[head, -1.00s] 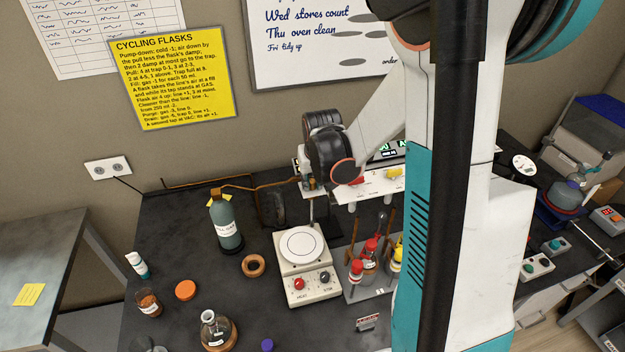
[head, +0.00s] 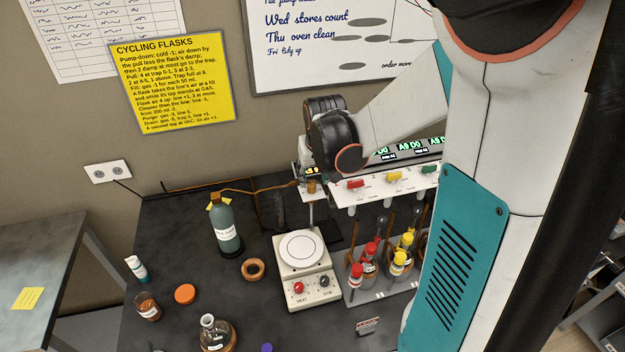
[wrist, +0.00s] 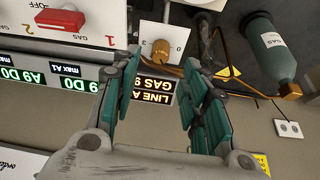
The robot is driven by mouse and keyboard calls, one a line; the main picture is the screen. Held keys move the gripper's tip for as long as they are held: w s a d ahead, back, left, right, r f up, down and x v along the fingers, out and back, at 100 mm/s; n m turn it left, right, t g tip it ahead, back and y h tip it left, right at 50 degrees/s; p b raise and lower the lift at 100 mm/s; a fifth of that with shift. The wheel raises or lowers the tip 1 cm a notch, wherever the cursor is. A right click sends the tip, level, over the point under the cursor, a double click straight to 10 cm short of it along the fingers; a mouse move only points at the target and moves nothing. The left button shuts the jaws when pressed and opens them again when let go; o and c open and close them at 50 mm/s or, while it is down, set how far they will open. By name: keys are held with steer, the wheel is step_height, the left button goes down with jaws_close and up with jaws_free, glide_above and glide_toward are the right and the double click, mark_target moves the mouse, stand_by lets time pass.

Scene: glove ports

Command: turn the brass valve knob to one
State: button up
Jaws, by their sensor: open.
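The brass valve knob (wrist: 162,50) sits on a white plate (wrist: 151,34) in the wrist view, which shows the scene upside down. Small digits are printed beside the knob. I cannot tell which digit it points to. My gripper (wrist: 163,62) is open, with one teal-padded finger to each side of the knob's line. The knob shows in the gap at the fingertips, and I see no contact. In the head view the knob (head: 312,187) shows small, just below my black wrist joint, which hides much of the gripper.
A lit "LINE A / GAS" display (wrist: 155,90) lies between the fingers in the wrist view. A red GAS tap (wrist: 60,20) is on the panel nearby. A teal gas bottle (head: 226,228), a hotplate (head: 302,250) and a rack of red- and yellow-capped flasks (head: 381,292) stand close by.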

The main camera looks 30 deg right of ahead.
steer(key=d+v, duration=0.1)
steer(key=v, duration=0.5)
steer(key=shift+a+r, duration=0.3)
steer(key=shift+a, duration=0.25)
steer(key=shift+s, duration=0.1)
steer(key=s+a+b, duration=0.2)
steer(key=s+a, duration=0.2)
steer(key=a, duration=0.5)
steer(key=s+a+f+n+t+y+b, duration=0.1)
steer(key=s+a+f+n+b, duration=0.3)
steer(key=s+f+b, duration=0.8)
steer(key=a+t+b, duration=0.1)
steer(key=a+b, duration=0.1)
steer(key=b, duration=0.1)
steer(key=shift+a+f+t+y, duration=0.25)
steer(key=shift+f+t+y, duration=0.05)
steer(key=shift+f+t, duration=0.1)
